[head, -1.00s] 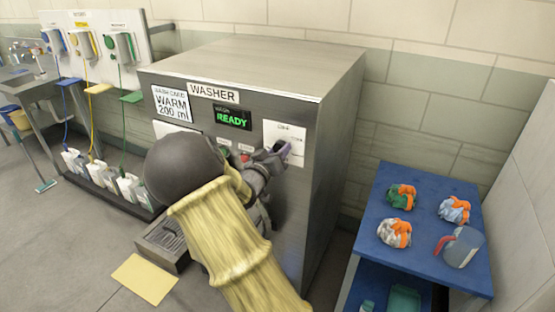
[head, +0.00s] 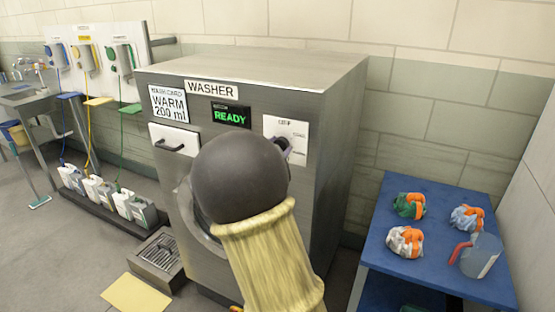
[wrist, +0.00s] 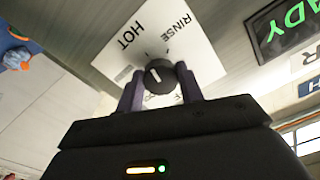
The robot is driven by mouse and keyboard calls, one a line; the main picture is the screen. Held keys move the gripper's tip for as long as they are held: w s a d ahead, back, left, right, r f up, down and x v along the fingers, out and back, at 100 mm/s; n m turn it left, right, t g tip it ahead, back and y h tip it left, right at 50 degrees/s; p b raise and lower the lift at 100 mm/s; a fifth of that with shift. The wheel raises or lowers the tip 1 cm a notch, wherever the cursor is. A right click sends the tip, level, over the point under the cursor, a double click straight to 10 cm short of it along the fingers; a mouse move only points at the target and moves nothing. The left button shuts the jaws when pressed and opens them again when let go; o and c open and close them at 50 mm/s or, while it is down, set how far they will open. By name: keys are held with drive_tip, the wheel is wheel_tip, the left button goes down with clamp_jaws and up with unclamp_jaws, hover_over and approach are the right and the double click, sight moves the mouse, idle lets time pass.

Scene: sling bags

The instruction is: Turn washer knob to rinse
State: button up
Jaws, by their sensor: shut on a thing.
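The washer (head: 330,120) is a grey metal box with a READY display (head: 231,116). Its white dial plate (head: 291,128) is at the upper right of the front. In the wrist view the plate (wrist: 195,55) reads RINSE and HOT, with other words partly covered. The round black knob (wrist: 157,72) has a white pointer mark on its upper left part; I cannot tell which word it marks. My gripper (wrist: 160,84) is shut on the knob, one purple finger on each side. In the head view my arm hides most of the gripper.
A blue table (head: 440,266) with cloth bundles (head: 408,242) and a clear jug (head: 480,256) stands at the right. A drawer (head: 174,139) is left of the display.

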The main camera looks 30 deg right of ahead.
drive_tip(key=shift+w+a+f+m+b, duration=0.1)
drive_tip(key=shift+f+m+b, duration=0.05)
drive_tip(key=shift+m+b, duration=4.65)
drive_tip(key=o, duration=0.9)
drive_tip(key=shift+o, duration=0.5)
drive_tip(key=shift+r, duration=0.2)
